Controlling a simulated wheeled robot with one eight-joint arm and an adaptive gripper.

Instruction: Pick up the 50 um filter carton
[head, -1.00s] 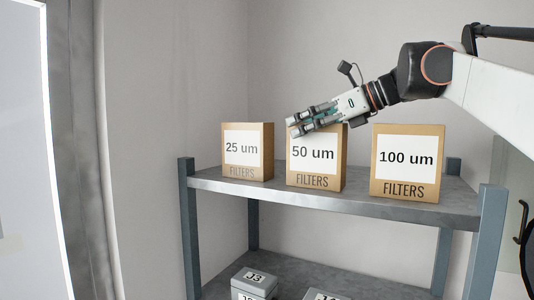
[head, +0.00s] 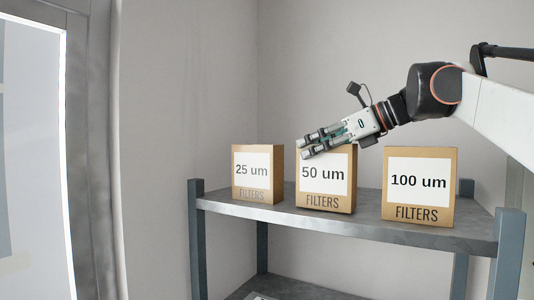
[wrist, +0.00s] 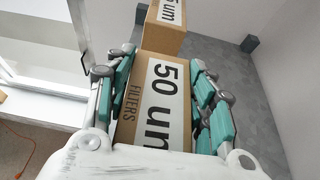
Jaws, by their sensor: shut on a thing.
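The 50 um filter carton (head: 325,199) is a tan box with a white label, in the middle of the row on the grey shelf in the head view. It stands upright, and I see no gap between it and the shelf. My gripper (head: 312,147) reaches in from the right across its top. In the wrist view the same carton (wrist: 155,115) lies between the teal-padded fingers of my gripper (wrist: 160,95), one on each side. The gripper is shut on it. The fingers hide part of its top edge in the head view.
The 25 um carton (head: 257,198) stands close on the left and the 100 um carton (head: 418,217) on the right, both on the shelf (head: 365,226). The 25 um carton also shows beyond the fingertips in the wrist view (wrist: 160,38). Shelf posts rise at both ends.

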